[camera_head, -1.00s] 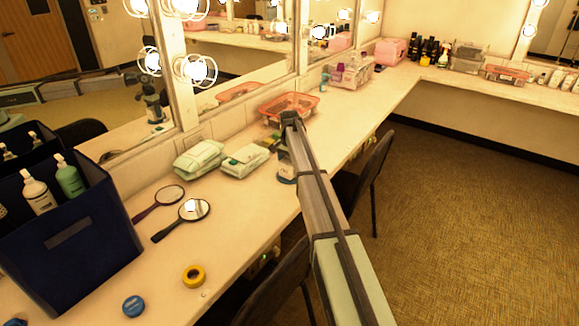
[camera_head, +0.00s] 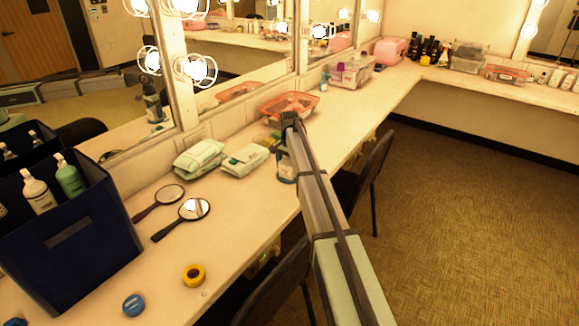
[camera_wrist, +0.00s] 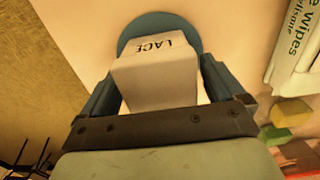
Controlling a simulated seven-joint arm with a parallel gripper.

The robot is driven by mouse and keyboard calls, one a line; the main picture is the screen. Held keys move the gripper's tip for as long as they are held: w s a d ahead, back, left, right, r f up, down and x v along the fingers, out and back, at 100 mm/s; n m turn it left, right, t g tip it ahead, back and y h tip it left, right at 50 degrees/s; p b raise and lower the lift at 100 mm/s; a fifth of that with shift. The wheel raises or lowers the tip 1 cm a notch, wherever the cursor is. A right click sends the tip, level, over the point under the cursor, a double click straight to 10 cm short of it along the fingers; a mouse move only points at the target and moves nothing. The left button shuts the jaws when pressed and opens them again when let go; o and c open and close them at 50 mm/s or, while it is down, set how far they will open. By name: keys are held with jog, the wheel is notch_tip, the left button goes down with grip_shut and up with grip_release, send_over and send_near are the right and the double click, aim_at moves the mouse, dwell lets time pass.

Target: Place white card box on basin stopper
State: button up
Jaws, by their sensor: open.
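The white card box (camera_wrist: 155,82), with "LACE" printed on its end, is between the two fingers of my gripper (camera_wrist: 160,68) in the wrist view. The blue round basin stopper (camera_wrist: 150,21) lies on the counter behind the box in that view, and its rim shows around the box's far end. The box appears to stand on the stopper, but the contact is hidden. My gripper is open, with a finger close along each side of the box. In the head view, my arm partly covers the gripper and the box near the counter's front edge.
Wipes packs (camera_head: 200,158) lie left of my gripper, with hand mirrors (camera_head: 183,218) nearer. Small coloured blocks (camera_wrist: 290,112) are beside the gripper. An orange-rimmed container (camera_head: 290,104) stands behind. A chair (camera_head: 365,185) is right of the arm. Yellow tape (camera_head: 194,275) lies in front.

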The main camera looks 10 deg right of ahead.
aim_at(289, 161)
notch_tip(289, 161, up, 12)
dwell(0.6)
jog(key=shift+r, duration=0.1)
